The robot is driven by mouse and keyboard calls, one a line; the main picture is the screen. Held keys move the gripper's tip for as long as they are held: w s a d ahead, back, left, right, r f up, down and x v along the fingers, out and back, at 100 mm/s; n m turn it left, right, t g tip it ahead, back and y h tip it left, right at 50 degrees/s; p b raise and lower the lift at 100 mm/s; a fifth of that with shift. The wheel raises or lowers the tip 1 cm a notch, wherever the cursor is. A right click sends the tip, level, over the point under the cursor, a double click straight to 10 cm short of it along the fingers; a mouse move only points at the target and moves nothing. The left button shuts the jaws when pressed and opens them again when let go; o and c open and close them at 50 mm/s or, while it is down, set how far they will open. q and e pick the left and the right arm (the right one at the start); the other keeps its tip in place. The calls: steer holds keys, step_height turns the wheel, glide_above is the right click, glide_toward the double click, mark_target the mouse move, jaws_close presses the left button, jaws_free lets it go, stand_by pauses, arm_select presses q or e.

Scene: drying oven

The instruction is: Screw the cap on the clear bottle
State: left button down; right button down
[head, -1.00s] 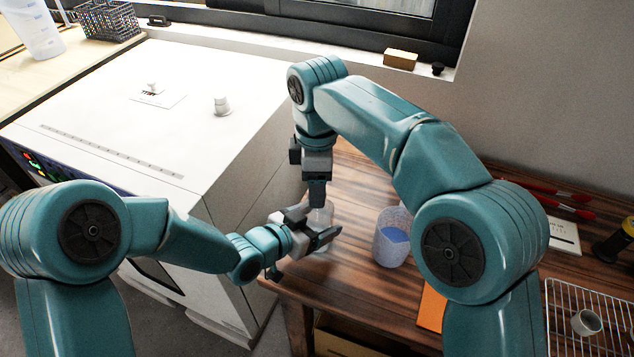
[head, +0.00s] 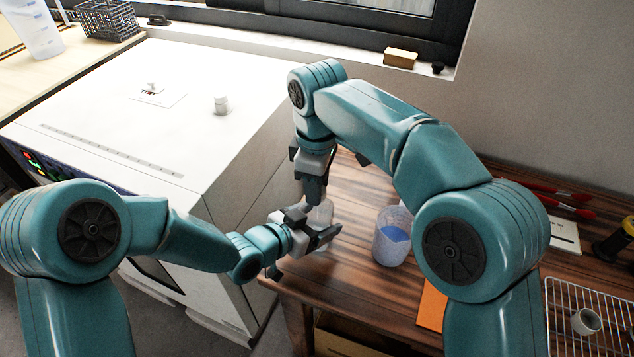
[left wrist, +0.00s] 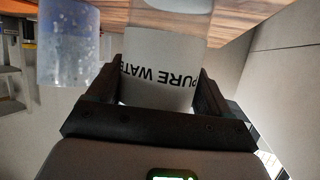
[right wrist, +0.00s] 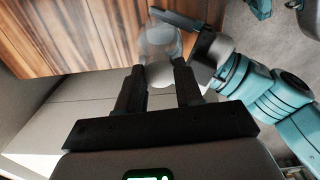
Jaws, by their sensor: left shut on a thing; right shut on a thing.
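The clear bottle (head: 322,214) stands upright near the left edge of the wooden table. My left gripper (head: 316,236) is shut on its body from the side. In the left wrist view, the bottle's white label (left wrist: 160,72) reads "PURE WATER" upside down between the fingers. My right gripper (head: 316,196) points straight down above the bottle. In the right wrist view, its fingers (right wrist: 160,85) are shut on the pale cap (right wrist: 160,74), in line with the bottle top. The fingers hide the joint between cap and neck, so I cannot tell how far the cap is seated.
A beaker of blue liquid (head: 391,240) stands just right of the bottle. The white oven (head: 190,130) is at the left, with a small white container (head: 221,105) on top. A wire rack (head: 600,305) with a small cup (head: 586,322) is at the far right.

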steer(key=m, duration=1.7)
steer(key=shift+m, duration=0.3)
steer(key=c, duration=0.7)
jaws_free()
steer(key=shift+o, duration=0.2)
step_height(320, 180, up, 7)
steer(key=shift+r, duration=0.2)
